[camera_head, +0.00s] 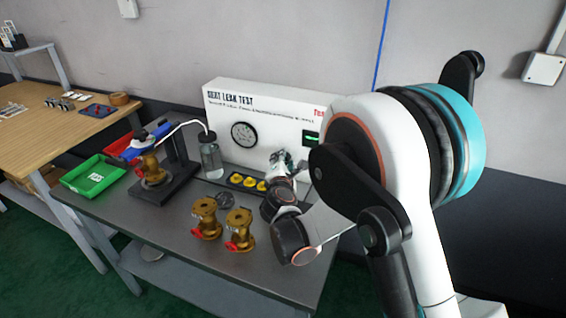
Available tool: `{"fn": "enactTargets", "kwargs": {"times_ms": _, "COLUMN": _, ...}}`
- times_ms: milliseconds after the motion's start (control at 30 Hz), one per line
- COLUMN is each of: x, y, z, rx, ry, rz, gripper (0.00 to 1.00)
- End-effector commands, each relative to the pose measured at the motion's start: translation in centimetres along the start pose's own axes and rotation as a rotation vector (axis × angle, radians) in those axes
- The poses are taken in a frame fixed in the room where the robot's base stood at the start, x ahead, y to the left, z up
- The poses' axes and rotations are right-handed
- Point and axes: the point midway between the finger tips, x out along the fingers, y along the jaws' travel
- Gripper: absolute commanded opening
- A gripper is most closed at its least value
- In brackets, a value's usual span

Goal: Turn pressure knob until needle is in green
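A white leak test panel (225,155) stands at the back of the grey metal table (185,222). Its round gauge (244,134) has a white face and dark rim; the needle and any green zone are too small to read. My gripper (283,158) is at the panel's front, right of and below the gauge. My arm reaches in from the right. The pressure knob is not visible; it may be hidden by my gripper or arm. I cannot tell whether the fingers are open, shut or touching anything.
Two brass valves (206,219) (239,231) stand on the table's front part. A clamped valve (152,168) on a black stand, a water bottle (211,160) and a green tray (94,177) are left. A black strip with yellow round parts (249,183) lies before the panel.

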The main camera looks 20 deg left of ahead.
Motion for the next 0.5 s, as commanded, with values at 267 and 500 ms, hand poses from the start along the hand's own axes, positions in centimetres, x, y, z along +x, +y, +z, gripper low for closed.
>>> {"fn": "enactTargets", "kwargs": {"times_ms": 267, "x": 0.0, "y": -0.06, "z": 0.01, "rx": 0.005, "ry": -0.001, "rz": 0.001, "gripper": 0.1}}
{"fn": "enactTargets", "kwargs": {"times_ms": 500, "x": 0.0, "y": -0.06, "z": 0.01, "rx": 0.004, "ry": -0.001, "rz": 0.001, "gripper": 0.54}}
